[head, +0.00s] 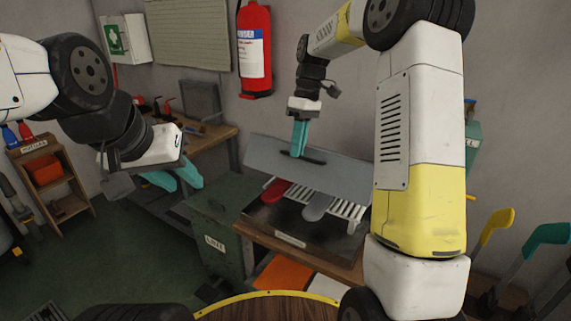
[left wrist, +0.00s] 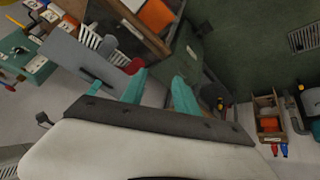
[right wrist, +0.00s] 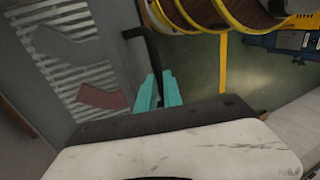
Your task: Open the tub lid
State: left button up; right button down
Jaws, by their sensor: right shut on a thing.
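The tub (head: 262,222) is a dark, low box on a wooden bench, with a white slatted rack inside. Its grey lid (head: 265,155) stands tilted up at the back, so the inside shows from the front. My right gripper (head: 299,152) points down at the lid and is shut on its black handle (head: 316,159). In the right wrist view the handle (right wrist: 148,50) runs up from between the teal fingers (right wrist: 158,92). My left gripper (head: 175,180) is open and empty, left of the tub; its spread fingers show in the left wrist view (left wrist: 160,90).
A red sock-shaped piece (head: 277,189) and a grey one (head: 316,207) lie at the rack. A green bin (head: 215,235) stands left of the tub. An orange panel (head: 278,272) lies below its front. A fire extinguisher (head: 254,50) hangs on the wall behind.

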jog(key=w+d+r, duration=0.2)
jog(key=r, duration=0.1)
jog(key=shift+w, duration=0.3)
jog(key=shift+w+d+r, duration=0.2)
jog(key=shift+w+r, duration=0.05)
pick_arm(q)
jog(key=shift+c, duration=0.5)
